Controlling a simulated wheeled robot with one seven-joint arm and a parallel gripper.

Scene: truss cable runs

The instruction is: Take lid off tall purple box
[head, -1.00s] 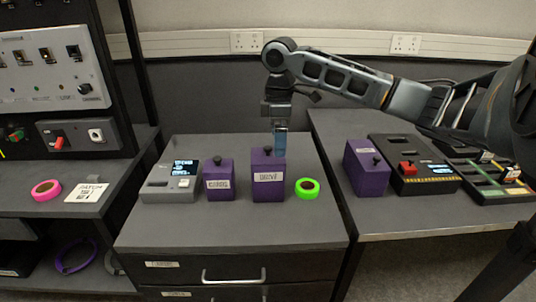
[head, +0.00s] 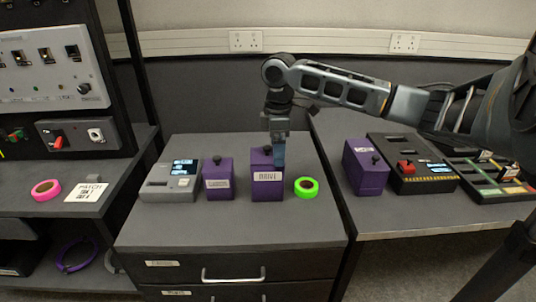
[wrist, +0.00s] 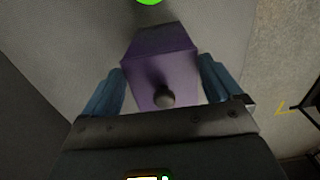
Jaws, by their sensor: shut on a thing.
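The tall purple box (head: 267,188) stands upright on the grey cabinet top, with a pale label on its front. Its lid (wrist: 160,72) has a dark round knob (wrist: 163,98) and sits on the box. My gripper (head: 277,155) is over the box from above. In the wrist view, its blue fingers lie on either side of the lid, with the knob between them. The gripper is shut on the lid's sides. In the head view, a finger hides part of the box's upper right.
A shorter purple box (head: 217,183) and a grey device (head: 170,185) stand to the left. A green tape roll (head: 306,187) lies close on the right. Another purple box (head: 366,172) and a black device (head: 412,170) are on the right bench. The cabinet front is clear.

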